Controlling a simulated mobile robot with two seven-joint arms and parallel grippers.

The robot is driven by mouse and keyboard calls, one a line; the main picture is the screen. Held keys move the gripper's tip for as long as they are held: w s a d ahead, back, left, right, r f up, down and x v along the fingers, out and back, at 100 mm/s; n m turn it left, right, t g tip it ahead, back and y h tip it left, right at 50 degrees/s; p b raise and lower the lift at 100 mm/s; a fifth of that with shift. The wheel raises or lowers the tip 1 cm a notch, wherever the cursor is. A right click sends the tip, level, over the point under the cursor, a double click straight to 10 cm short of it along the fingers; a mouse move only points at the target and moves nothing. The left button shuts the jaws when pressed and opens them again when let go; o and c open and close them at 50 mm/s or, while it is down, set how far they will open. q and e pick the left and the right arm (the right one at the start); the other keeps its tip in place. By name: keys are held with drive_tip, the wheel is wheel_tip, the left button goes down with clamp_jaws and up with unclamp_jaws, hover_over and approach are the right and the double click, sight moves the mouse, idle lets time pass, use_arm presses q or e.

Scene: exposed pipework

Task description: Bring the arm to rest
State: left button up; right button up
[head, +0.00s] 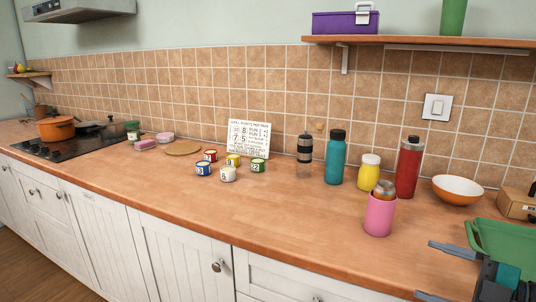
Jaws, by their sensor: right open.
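My right gripper (437,271) reaches in from the lower right corner. Its two grey fingers are spread apart, with nothing between them. It is over the front right part of the wooden counter (330,240). The pink cup (379,216) stands upright to the upper left of the fingers, apart from them, with a metallic-looking item in it. A green tray (495,240) lies right beside the gripper; part of it is hidden behind the gripper or cut off by the picture edge. My left gripper is not in the picture.
A teal bottle (336,158), a yellow jar (369,172), a red bottle (409,167) and an orange bowl (457,190) stand behind the pink cup. Several small numbered cans (228,173) stand mid-counter by a white sign (249,138). The counter's front middle is clear.

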drive_tip(key=s+a+f+m+t+h, duration=0.1)
drive_tip(key=s+f+m+t+h, duration=0.1)
drive_tip(key=f+m+h, duration=0.35)
drive_tip(key=s+a+f+m+t+h, duration=0.1)
drive_tip(key=s+f+m+h, duration=0.1)
drive_tip(key=f+m, duration=0.55)
drive_tip(key=s+a+f+m+g+h, duration=0.2)
drive_tip(key=s+a+f+m+g, duration=0.2)
drive_tip(key=s+a+f, duration=0.4)
drive_tip(key=a+f, duration=0.3)
drive_tip(key=f, duration=0.2)
drive_tip(key=shift+a+f+p, duration=0.2)
drive_tip(key=shift+a+p, duration=0.15)
drive_tip(key=shift+a, duration=0.05)
